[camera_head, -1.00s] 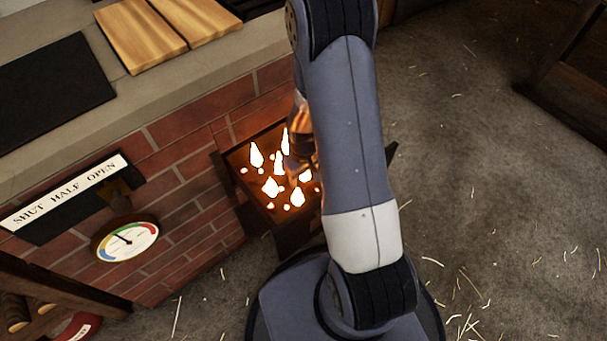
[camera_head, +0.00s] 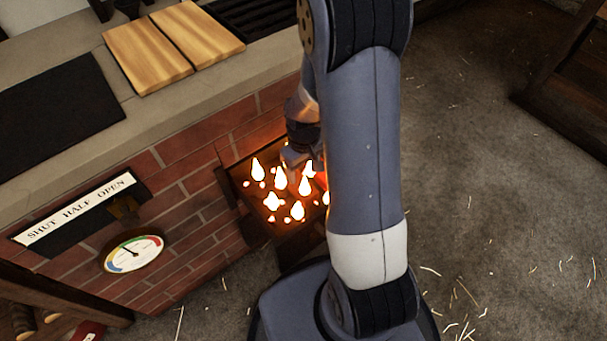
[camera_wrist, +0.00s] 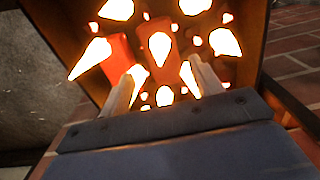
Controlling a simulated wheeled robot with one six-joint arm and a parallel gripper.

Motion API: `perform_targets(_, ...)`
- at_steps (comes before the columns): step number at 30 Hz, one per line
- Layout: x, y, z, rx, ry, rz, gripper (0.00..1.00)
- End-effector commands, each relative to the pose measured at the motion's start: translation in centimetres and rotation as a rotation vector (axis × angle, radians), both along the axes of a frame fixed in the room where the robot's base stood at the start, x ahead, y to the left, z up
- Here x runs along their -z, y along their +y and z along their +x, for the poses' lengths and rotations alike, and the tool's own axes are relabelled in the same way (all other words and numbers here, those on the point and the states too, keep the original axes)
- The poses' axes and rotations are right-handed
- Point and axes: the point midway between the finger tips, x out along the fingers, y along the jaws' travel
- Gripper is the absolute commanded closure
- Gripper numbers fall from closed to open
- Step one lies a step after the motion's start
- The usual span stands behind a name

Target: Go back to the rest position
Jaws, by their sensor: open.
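My gripper (camera_wrist: 163,85) is open in the wrist view, with its two pale fingers apart. It points into a firebox (camera_wrist: 255,50) with glowing flames. Orange-red blocks (camera_wrist: 158,48) show among the flames beyond the fingers, and I see nothing clearly held between the fingers. In the head view the gripper (camera_head: 292,160) is at the mouth of the firebox (camera_head: 240,178), partly hidden by my arm and the flames.
The brick wall (camera_head: 190,215) carries a SHUT HALF OPEN plate (camera_head: 80,210) and a round gauge (camera_head: 133,253). Wooden boards (camera_head: 148,55) and a black plate (camera_head: 55,115) lie on the ledge above. Straw-strewn floor (camera_head: 490,200) is open to the right.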

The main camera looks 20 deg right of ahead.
Motion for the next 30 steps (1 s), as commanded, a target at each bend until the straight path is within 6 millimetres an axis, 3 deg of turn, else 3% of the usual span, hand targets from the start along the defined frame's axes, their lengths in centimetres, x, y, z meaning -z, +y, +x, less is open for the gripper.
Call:
perform_targets(6, -1.6, 0.0, 0.0, 0.000, -0.001, 0.000, 0.38)
perform_targets(17, -1.3, 0.0, 0.0, 0.000, 0.000, 0.000, 0.38)
perform_targets(23, 1.0, 0.0, -0.1, 0.000, 0.003, 0.000, 0.38)
perform_targets(30, 5.8, 0.0, -0.1, 0.000, 0.003, 0.000, 0.38)
